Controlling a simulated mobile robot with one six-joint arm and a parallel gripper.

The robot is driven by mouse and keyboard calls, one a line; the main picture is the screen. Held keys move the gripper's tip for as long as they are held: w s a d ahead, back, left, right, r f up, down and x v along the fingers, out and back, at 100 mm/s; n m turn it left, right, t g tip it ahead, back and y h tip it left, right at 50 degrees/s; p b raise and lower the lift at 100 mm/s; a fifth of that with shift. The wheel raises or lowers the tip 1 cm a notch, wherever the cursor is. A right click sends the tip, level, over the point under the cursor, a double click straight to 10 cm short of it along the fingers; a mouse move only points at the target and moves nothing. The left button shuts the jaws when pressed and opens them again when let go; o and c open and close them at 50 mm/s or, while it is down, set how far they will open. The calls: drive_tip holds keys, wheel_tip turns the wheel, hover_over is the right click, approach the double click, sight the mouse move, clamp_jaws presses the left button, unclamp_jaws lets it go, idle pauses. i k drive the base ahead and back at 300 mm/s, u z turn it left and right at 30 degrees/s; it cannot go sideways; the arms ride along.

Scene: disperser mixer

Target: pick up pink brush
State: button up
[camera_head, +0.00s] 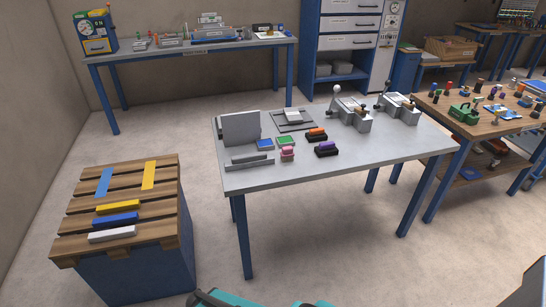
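A small pink item (287,151), which looks like the pink brush, is on the grey table (385,150) near its front edge, left of the middle. It lies just in front of a green block (286,140). A purple-topped black brush (326,149) lies to its right, and an orange-topped black brush (316,134) lies behind and to the right. My gripper is not in view; only teal and dark parts, perhaps my own body, show at the bottom edge.
A blue block (265,144) and an upright grey plate (241,129) stand left of the pink item. Two grey machines (350,112) are at the table's back right. A wooden-topped crate (127,205) with coloured bars stands at left. The table's front right is clear.

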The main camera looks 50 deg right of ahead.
sight(288, 155)
drive_tip(key=u, duration=1)
drive_tip(key=i, duration=0.75)
drive_tip(key=z, duration=3.1)
drive_tip(key=i, duration=0.1)
drive_tip(key=u, duration=1.4)
drive_tip(key=k, duration=0.2)
drive_tip(key=z, duration=0.35)
